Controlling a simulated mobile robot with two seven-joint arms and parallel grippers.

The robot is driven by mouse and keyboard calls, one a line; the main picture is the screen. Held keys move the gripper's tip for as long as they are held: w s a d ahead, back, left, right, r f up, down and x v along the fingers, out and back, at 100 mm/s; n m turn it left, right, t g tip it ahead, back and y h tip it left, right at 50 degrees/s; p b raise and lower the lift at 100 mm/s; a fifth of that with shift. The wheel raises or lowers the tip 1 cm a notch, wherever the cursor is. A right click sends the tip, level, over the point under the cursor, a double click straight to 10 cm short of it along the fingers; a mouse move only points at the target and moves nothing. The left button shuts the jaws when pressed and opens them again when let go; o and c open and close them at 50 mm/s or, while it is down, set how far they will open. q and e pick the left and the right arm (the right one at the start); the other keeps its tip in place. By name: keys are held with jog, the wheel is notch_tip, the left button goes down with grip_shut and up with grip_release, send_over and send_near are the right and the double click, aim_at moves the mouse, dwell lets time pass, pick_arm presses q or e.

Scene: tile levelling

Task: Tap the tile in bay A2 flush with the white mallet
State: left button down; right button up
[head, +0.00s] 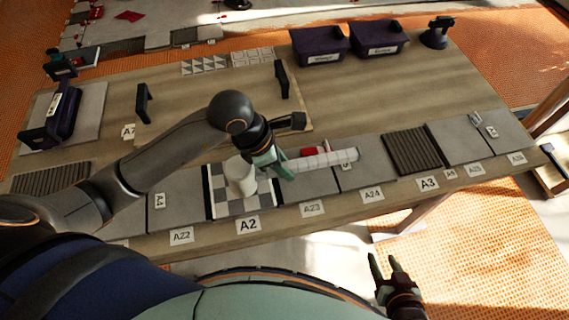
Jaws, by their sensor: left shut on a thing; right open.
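The white mallet's head (240,177) is over the checkered tile (262,204) in bay A2, behind the A2 label (248,225). My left gripper (276,164) is shut on the mallet, just right of its head. A pale banded handle (325,160) extends right from the gripper over the neighbouring grey tile. The head hides part of the checkered tile. I cannot tell whether the head touches the tile, or how level the tile is. My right gripper (388,272) is open and empty, low in front of the table's near edge.
Grey tiles stand along the near edge beside A2, with a dark ribbed tile (411,150) at bay A3. Two dark bins (318,45) (379,38) stand at the back. The middle right of the wooden table (375,95) is clear.

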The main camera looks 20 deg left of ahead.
pick_arm(q)
notch_tip(320, 180, down, 2)
jog(key=shift+b, duration=1)
notch_tip(320, 180, down, 4)
jog(key=b, duration=0.3)
jog(key=shift+r, duration=0.25)
pick_arm(e)
notch_tip(320, 180, down, 5)
pick_arm(q)
jog(key=shift+f+b, duration=0.35)
jog(key=shift+r+p, duration=0.45)
notch_tip(320, 180, up, 5)
jog(key=p, duration=0.3)
jog(key=shift+p, duration=0.35)
pick_arm(e)
jog(key=r, duration=0.4)
jog(key=shift+a, duration=0.2)
pick_arm(q)
jog(key=shift+a, duration=0.1)
pick_arm(e)
jog(key=shift+w, duration=0.15)
